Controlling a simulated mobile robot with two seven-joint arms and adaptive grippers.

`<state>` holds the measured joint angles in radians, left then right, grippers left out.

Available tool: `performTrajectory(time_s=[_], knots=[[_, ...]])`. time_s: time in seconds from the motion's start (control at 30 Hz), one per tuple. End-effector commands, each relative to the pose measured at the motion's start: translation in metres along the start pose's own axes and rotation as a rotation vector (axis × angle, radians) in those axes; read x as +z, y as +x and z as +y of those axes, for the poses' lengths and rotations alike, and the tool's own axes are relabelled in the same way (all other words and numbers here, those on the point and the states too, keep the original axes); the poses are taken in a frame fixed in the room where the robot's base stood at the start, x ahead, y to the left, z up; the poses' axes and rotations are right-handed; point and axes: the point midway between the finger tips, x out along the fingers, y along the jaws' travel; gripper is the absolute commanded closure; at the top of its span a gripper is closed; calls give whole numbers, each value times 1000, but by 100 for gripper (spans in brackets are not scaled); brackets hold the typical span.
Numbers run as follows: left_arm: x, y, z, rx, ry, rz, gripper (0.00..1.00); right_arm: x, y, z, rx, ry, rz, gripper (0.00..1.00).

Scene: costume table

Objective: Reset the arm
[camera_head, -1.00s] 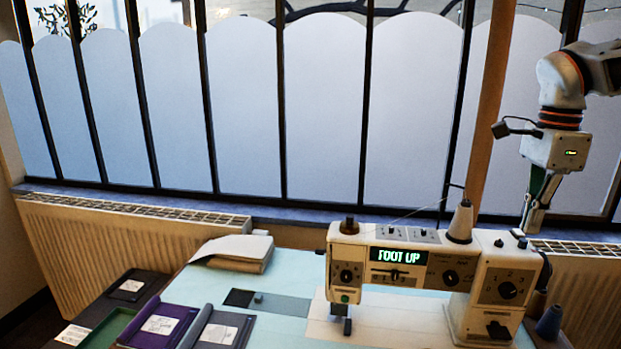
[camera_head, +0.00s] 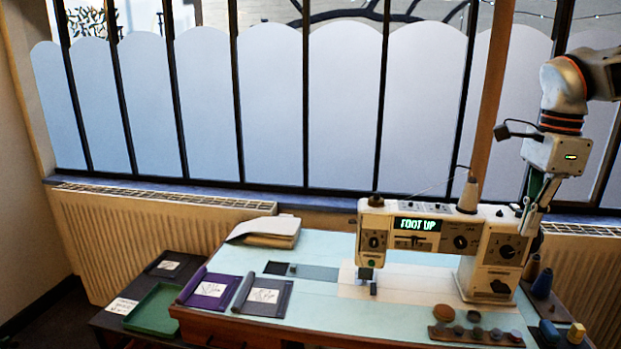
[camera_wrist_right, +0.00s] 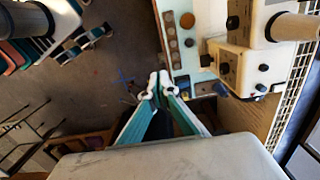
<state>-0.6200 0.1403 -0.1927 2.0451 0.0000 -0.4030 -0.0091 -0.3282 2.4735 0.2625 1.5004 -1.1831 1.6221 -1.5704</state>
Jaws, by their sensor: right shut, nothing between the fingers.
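My right gripper (camera_head: 531,212) hangs pointing down at the right of the head view, overlapping the right end of the sewing machine (camera_head: 442,231) in the picture. In the right wrist view the gripper (camera_wrist_right: 159,84) has its fingertips together, with nothing between them. The sewing machine stands on the light blue table (camera_head: 330,256); its display reads "FOOT UP". It also shows at the upper right of the right wrist view (camera_wrist_right: 241,67). My left gripper is not in view.
A folded cloth stack (camera_head: 266,231) lies at the back. A wooden strip with several round pieces (camera_head: 474,334) and thread cones (camera_head: 542,284) are at the right. Windows and radiators stand behind.

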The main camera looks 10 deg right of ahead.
Motion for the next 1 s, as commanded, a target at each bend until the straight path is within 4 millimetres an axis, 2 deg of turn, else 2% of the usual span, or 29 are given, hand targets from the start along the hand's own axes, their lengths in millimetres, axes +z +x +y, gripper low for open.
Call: performTrajectory(time_s=[0.03,0.27,0.47,0.77,1.0], knots=[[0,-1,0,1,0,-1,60,-8,13,0,11,34,-45,100],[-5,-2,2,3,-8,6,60,-24,62,-1,38,188,-238,100],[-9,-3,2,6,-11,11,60,-34,123,4,84,412,-474,100],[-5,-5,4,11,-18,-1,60,-34,220,24,214,896,-861,100],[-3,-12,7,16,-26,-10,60,-24,292,50,369,1347,-1119,100]])
